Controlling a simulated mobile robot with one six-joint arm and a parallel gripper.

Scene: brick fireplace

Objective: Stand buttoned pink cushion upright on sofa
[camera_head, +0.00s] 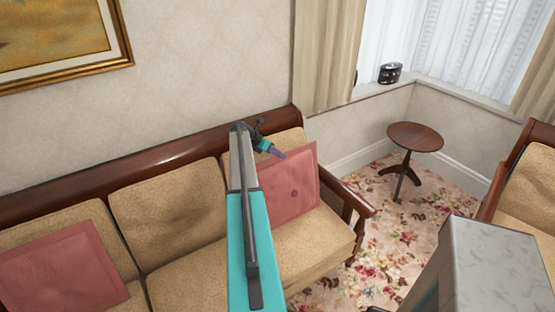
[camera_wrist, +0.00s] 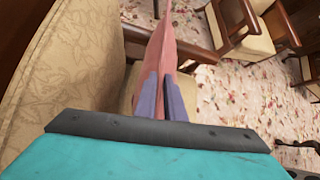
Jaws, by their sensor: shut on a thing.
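The buttoned pink cushion (camera_head: 296,192) is roughly upright at the right end of the tan, wood-framed sofa (camera_head: 168,208), by its right armrest. My gripper (camera_head: 278,153) is shut on the cushion's top edge. In the wrist view the purple fingertips of my gripper (camera_wrist: 166,98) pinch the cushion (camera_wrist: 163,50), which is seen edge-on. The sofa backrest (camera_wrist: 62,70) is on the left there. My arm hides the cushion's left part in the head view, and I cannot tell whether its bottom presses on the seat.
Another pink cushion (camera_head: 62,268) leans at the sofa's left. The wooden armrest (camera_head: 350,193) is close to the right of the held cushion. A small round table (camera_head: 414,137) stands in the corner, and a wooden chair (camera_head: 530,185) is at the right. Floral carpet lies between them.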

